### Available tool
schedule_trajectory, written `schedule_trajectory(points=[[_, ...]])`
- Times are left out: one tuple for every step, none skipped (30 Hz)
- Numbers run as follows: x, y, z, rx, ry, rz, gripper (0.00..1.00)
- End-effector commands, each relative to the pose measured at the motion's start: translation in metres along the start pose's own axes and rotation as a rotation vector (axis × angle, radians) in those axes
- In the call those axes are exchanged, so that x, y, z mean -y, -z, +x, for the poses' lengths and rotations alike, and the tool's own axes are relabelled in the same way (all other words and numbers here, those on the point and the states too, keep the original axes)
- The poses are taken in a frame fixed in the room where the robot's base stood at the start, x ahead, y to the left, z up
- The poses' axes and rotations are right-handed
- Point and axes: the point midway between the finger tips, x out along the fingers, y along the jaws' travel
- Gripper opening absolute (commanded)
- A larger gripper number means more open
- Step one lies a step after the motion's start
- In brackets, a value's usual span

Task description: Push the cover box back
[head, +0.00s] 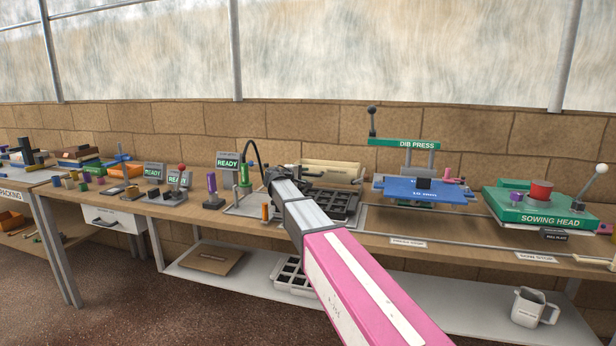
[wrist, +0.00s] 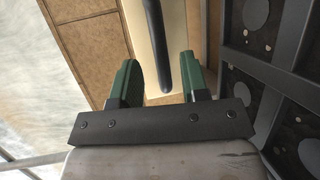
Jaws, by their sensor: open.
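A long cream box (head: 332,172), which looks like the cover box, stands at the back of the bench against the block wall, behind a black cell tray (head: 338,202). In the wrist view a cream surface (wrist: 178,22), likely the same box, lies beyond my fingers. My gripper (wrist: 160,80) is open, its two green-padded fingers apart with nothing held between them. A dark rod (wrist: 157,45) crosses the view between the fingers; I cannot tell what it belongs to. In the head view my arm hides part of the tray and my fingers are hard to make out.
A green READY sign (head: 228,162) and a green upright tool (head: 244,174) stand left of my arm. The blue dib press (head: 425,190) and green sowing head (head: 545,208) stand to the right. In the wrist view, the tray (wrist: 300,120) is close on the right.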

Motion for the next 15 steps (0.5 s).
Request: schedule_trajectory(points=[[0.001,-0.001,-0.013,-0.003,-0.001,0.000,0.41],[0.001,-0.001,-0.019,-0.003,0.000,0.000,0.41],[0.001,-0.001,-0.026,-0.002,0.000,0.000,0.41],[0.001,-0.001,-0.031,-0.001,0.000,0.000,0.41],[0.001,-0.001,-0.036,-0.002,0.000,0.000,0.41],[0.001,-0.001,-0.042,-0.003,0.000,0.000,0.41],[0.001,0.000,-0.046,-0.002,0.000,0.000,0.41],[0.001,0.000,-0.049,-0.002,0.000,0.000,0.41],[0.001,-0.001,-0.053,-0.001,0.000,0.000,0.41],[0.001,-0.001,-0.056,0.000,0.000,0.000,0.41],[0.000,0.000,-0.058,0.000,0.000,0.000,0.41],[0.000,0.000,-0.061,-0.001,0.000,0.000,0.41],[0.000,0.000,-0.062,-0.001,0.000,0.000,0.41],[0.000,0.000,-0.063,-0.001,0.000,0.000,0.41],[0.000,0.000,-0.064,-0.001,0.000,0.000,0.41]])
